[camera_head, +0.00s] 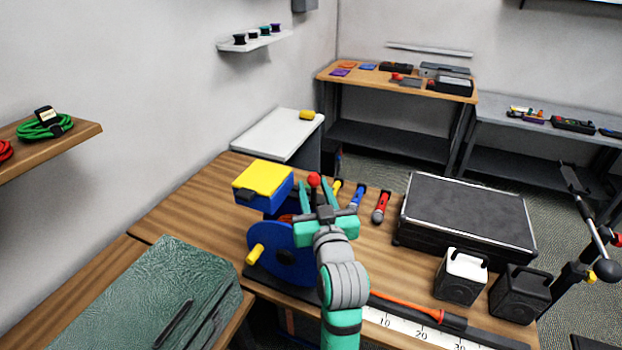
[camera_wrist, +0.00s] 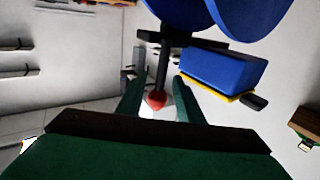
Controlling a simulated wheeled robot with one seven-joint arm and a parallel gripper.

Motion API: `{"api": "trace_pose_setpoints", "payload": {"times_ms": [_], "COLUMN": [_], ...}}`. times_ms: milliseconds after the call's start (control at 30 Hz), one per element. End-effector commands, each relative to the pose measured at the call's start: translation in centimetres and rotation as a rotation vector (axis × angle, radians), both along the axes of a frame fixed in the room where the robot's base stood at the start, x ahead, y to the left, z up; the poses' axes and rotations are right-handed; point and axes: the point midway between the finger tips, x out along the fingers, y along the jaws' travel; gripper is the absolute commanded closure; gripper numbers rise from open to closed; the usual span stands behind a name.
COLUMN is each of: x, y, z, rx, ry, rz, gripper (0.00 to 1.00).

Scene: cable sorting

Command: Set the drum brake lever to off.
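The cable drum (camera_head: 283,262) has a blue flange with a yellow crank handle and stands on the wooden bench; its blue flanges also show at the top of the wrist view (camera_wrist: 183,10). The brake lever is a dark rod with a red ball knob (camera_head: 313,179). In the wrist view the red knob (camera_wrist: 156,99) lies between my fingers, with a visible gap to the right finger. My gripper (camera_head: 314,186) is open around the lever, and its fingers also show in the wrist view (camera_wrist: 157,93). Any off marking cannot be made out.
A blue box with a yellow top (camera_head: 263,179) sits close left of my gripper. Screwdriver-like tools (camera_head: 381,206) and a black case (camera_head: 468,215) lie to the right. A ruler strip (camera_head: 410,328) runs along the bench front. A green textured case (camera_head: 150,295) is at front left.

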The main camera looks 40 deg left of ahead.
Motion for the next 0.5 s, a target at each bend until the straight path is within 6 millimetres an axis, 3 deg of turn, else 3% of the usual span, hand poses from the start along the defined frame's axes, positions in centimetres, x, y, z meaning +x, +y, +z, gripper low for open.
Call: {"api": "trace_pose_setpoints", "payload": {"times_ms": [200, 500], "x": [2.1, 3.1], "y": [2.4, 3.3], "z": [0.0, 0.0], "rx": [-0.001, 0.001], "ry": [0.000, -0.001], "rz": [0.001, 0.000], "gripper": [0.67, 0.67]}}
